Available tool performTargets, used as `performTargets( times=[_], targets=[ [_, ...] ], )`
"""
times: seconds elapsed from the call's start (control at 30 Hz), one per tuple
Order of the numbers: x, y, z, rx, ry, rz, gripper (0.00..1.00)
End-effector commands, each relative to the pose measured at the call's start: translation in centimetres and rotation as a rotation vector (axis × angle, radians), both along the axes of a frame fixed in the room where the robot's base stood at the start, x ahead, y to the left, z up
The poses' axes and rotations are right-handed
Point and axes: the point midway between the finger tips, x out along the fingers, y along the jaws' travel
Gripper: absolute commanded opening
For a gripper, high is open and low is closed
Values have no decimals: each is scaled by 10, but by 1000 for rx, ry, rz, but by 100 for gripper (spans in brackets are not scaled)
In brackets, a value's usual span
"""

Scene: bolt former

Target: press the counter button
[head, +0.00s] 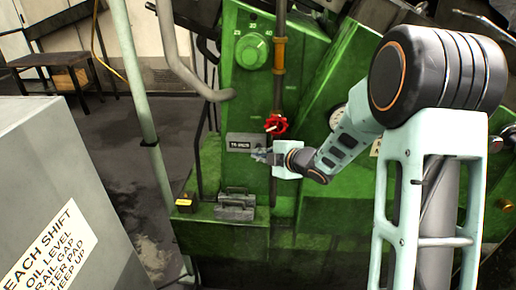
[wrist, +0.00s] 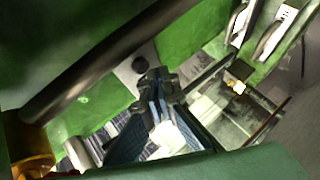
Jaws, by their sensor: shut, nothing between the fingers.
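A dark grey plate (head: 240,142) with white characters, possibly the counter, is on the green machine's front face. My gripper (head: 262,156) is shut and empty, at the plate's lower right edge in the head view. In the wrist view, my gripper's fingertips (wrist: 153,82) are together in front of a pale grey plate (wrist: 128,76). A dark round knob (wrist: 146,53), possibly the button, sits on that plate just beyond the fingertips. I cannot tell whether the fingertips touch the plate or the knob.
A red valve wheel (head: 276,124) on a vertical pipe is just above my gripper. A green dial (head: 251,51) is higher up. A grey block (head: 235,206) and a small yellow box (head: 186,203) sit on the ledge below. A pale green post (head: 140,90) stands left.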

Motion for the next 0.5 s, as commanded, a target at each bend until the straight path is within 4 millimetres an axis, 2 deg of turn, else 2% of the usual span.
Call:
performTargets(
  times=[0.03, 0.5],
  targets=[
    [13, -8, 18, 5, -35, -18, 0],
    [7, -11, 22, 5, -36, -20, 0]
  ],
)
